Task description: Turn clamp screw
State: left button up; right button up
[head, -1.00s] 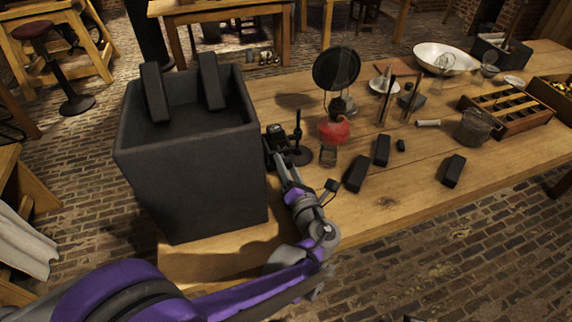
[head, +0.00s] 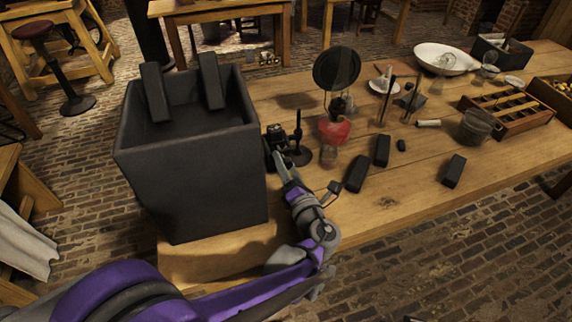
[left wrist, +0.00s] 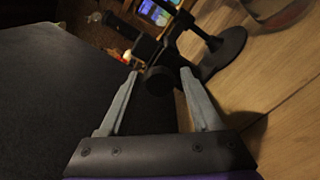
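In the left wrist view the round black knob of the clamp screw (left wrist: 160,80) shows between the fingertips of my left gripper (left wrist: 159,74). The fingers are apart, one on each side of the knob; I cannot tell whether either touches it. In the head view my left gripper (head: 281,165) is at the clamp, its tips partly hidden among the dark parts. My right gripper is not in view.
The table's front edge is clear on the right.

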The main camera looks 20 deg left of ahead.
pick_arm(q)
jog(key=shift+o, duration=0.2)
jog(key=v, duration=1.1)
jog(key=shift+w+p, duration=0.1)
jog(key=shift+p, duration=0.25)
